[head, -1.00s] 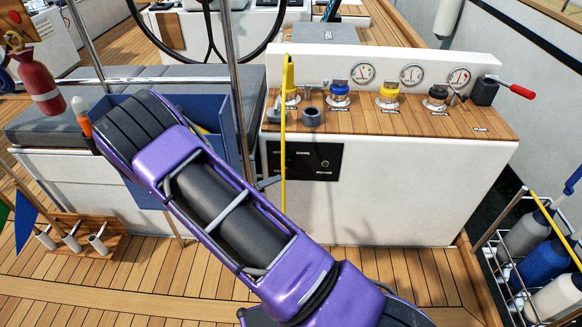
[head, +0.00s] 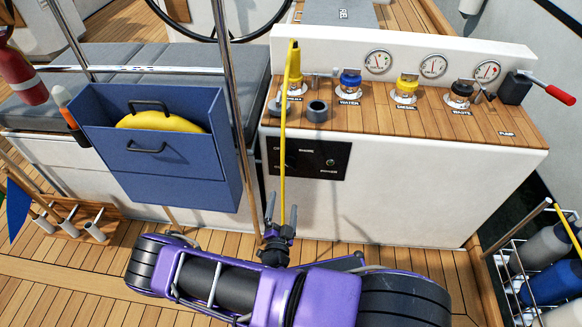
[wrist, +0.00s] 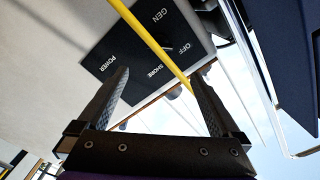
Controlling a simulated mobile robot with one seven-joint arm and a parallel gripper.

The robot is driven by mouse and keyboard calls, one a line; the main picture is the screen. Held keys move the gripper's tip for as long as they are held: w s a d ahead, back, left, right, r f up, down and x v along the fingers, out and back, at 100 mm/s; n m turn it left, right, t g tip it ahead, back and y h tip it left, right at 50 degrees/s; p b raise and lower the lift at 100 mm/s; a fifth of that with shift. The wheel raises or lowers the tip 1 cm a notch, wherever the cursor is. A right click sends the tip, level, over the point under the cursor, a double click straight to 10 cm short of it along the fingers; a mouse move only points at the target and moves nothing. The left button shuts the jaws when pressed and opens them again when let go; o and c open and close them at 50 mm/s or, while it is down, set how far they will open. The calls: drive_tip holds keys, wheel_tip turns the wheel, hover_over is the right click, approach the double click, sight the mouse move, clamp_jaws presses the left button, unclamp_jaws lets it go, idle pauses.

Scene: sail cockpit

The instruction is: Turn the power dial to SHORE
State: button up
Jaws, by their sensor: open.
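The black power panel (head: 325,165) is on the white console's front, below the wooden counter. In the wrist view the panel (wrist: 130,55) shows the words GEN, OFF, SHORE and POWER. The dial (wrist: 173,93) is a small dark shape near OFF and SHORE, partly behind a yellow cable; I cannot tell which word it points to. The yellow cable (head: 283,150) hangs from the counter in front of the panel's left part. My gripper (head: 281,207) is open and empty, below the panel with fingers pointing up towards it. In the wrist view the cable crosses between its fingers (wrist: 160,75).
A blue box (head: 185,170) with a yellow item inside hangs left of the panel, beside a steel post (head: 232,90). Valves and gauges line the console top (head: 430,115). A bottle rack (head: 530,265) stands at the right.

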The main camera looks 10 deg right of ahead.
sight(289, 167)
drive_tip(key=b+x, duration=0.1)
drive_tip(key=x, duration=1.4)
drive_tip(key=shift+c, duration=0.3)
drive_tip(key=c, duration=1.2)
